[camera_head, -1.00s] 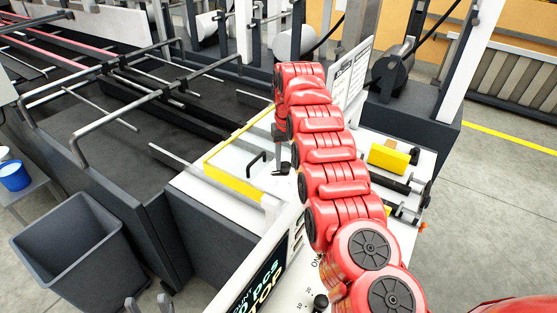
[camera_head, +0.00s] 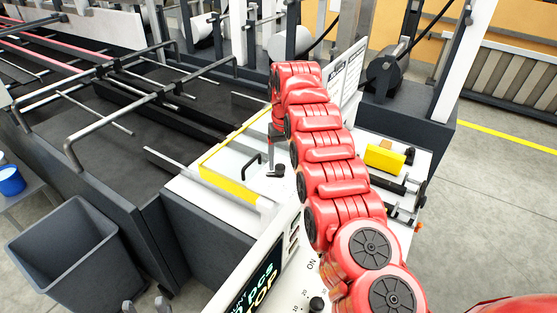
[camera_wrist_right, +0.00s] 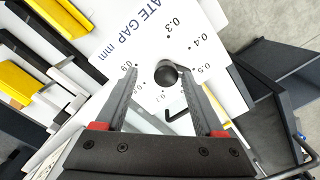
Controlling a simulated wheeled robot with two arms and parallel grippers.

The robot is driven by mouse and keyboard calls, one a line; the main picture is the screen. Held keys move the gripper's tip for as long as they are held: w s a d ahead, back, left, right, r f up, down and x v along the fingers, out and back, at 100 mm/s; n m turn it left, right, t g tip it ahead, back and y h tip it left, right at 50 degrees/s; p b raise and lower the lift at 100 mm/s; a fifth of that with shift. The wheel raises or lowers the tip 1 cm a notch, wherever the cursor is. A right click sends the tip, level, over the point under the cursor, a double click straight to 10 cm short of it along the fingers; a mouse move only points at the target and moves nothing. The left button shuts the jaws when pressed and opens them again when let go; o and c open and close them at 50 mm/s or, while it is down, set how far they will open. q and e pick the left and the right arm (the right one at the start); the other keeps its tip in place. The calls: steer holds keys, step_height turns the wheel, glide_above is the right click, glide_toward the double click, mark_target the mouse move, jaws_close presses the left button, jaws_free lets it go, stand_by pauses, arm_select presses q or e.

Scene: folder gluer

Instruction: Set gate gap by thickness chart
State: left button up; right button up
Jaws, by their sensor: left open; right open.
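A white plate marked "GATE GAP mm" (camera_wrist_right: 130,36) shows in the right wrist view, with a ring of numbers such as 0.3, 0.4 and 0.5. A dark round knob (camera_wrist_right: 166,74) stands at the ring's middle. My right gripper (camera_wrist_right: 163,76) is open, its fingertips on either side of the knob; I cannot tell whether they touch it. In the head view my right gripper (camera_head: 271,168) points down over the white machine top, beside a small black knob (camera_head: 280,170). A white printed board (camera_head: 350,75) stands behind my right arm, partly hidden. My left gripper (camera_head: 145,307) is open and empty at the bottom edge.
A yellow bar (camera_head: 222,182) and a black handle (camera_head: 249,167) lie left of my right gripper. A yellow block (camera_head: 384,158) sits to the right. A display panel (camera_head: 262,281) is in front. A grey bin (camera_head: 65,255) stands at the lower left.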

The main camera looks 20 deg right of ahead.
step_height(320, 180, up, 17)
steer(key=p, duration=1.4)
steer(key=shift+d, duration=0.45)
